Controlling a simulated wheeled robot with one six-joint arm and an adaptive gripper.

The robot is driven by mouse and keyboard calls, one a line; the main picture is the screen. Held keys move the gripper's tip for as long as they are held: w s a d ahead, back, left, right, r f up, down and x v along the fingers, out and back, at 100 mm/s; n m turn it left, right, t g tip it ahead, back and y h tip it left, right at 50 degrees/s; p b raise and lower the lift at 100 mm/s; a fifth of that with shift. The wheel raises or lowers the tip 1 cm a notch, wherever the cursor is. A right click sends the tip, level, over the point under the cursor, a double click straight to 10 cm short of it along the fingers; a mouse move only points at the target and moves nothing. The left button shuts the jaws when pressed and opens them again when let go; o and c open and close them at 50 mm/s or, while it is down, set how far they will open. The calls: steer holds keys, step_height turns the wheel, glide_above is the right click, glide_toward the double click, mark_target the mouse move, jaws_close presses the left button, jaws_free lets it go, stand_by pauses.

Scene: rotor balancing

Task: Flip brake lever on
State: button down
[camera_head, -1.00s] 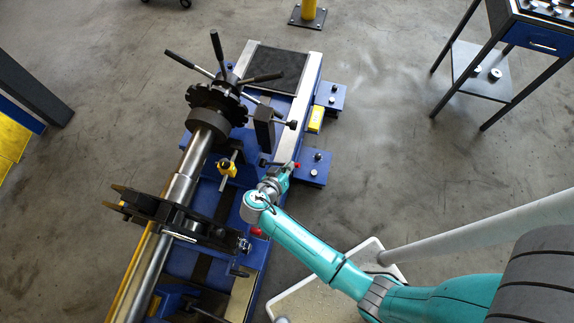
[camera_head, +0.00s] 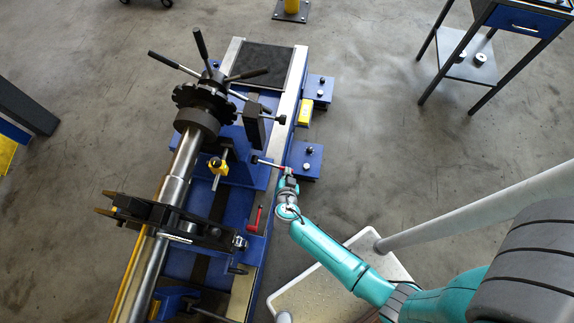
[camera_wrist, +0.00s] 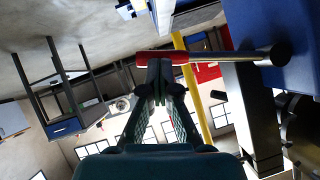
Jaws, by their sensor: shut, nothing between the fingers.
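A lever with a steel rod, a dark knob and a red section (camera_head: 282,167) lies roughly level across the right side of the blue machine. It spans the wrist view, with its red section (camera_wrist: 165,57) at the fingertips and the dark knob to the right. My gripper (camera_head: 287,173) is at the lever's red end; in the wrist view its shut fingertips (camera_wrist: 159,72) overlap the red section. I cannot tell whether they touch it. A second, red cranked handle (camera_head: 255,218) stands on the machine nearer to me. The frames do not label which is the brake lever.
A long steel shaft (camera_head: 178,180) with a dark spoked hub (camera_head: 207,100) lies along the machine. Blue foot plates (camera_head: 304,160) jut out on the right. The floor between is clear.

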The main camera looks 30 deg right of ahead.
steer(key=shift+f, duration=0.4)
steer(key=shift+w, duration=0.1)
stand_by(0.3)
